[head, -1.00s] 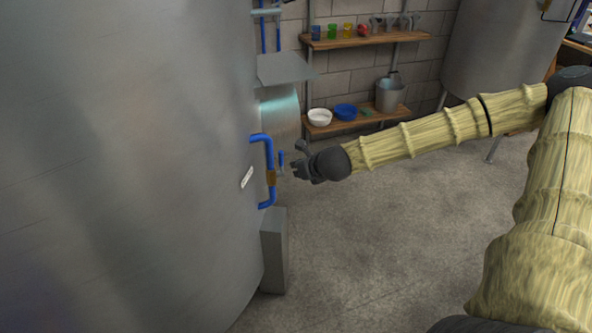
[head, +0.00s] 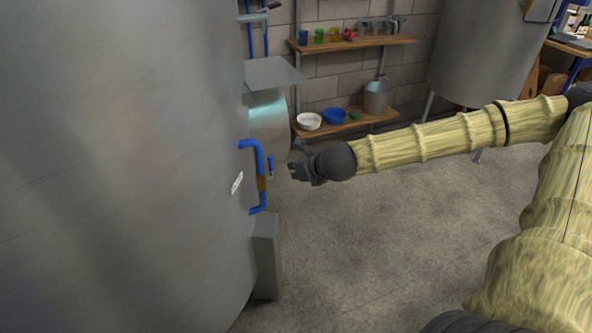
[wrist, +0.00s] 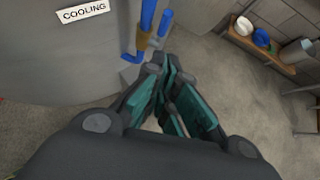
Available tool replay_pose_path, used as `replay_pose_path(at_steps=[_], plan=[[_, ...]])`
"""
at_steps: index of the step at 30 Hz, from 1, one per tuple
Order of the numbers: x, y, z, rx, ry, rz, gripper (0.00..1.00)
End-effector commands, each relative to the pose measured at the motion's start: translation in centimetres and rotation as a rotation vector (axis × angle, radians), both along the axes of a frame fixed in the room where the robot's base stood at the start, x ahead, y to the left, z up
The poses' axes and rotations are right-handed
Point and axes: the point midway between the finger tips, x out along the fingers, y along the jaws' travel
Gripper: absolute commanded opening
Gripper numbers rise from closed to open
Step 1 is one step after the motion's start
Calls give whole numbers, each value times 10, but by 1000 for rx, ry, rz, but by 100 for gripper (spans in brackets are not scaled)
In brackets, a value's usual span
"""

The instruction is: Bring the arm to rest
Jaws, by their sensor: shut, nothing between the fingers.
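My arm stretches from the right side of the head view toward the left, in its yellowish ribbed cover. My gripper (head: 296,170) is at its end, just right of the blue pipe (head: 260,170) on the large steel tank (head: 120,170). A gap shows between the fingers and the pipe's small blue lever (head: 271,167). In the wrist view the gripper (wrist: 168,75) has its teal-padded fingers drawn together with nothing held. The pipe (wrist: 146,25) with its brass-coloured part stands just beyond the fingertips there.
A label reading COOLING (wrist: 83,11) is on the tank. A lower shelf (head: 350,124) holds a white bowl (head: 309,121), a blue bowl (head: 334,116) and a bucket (head: 376,97). Another steel tank (head: 485,55) stands at the back right. The concrete floor (head: 380,240) below my arm is clear.

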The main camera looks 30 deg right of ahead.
Motion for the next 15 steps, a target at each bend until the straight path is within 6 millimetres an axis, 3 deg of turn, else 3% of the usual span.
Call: replay_pose_path(at_steps=[11, 15], plan=[[0, 1, -1, -7, 2, 7, 0], [-4, 12, -14, -72, 22, 71, 0]])
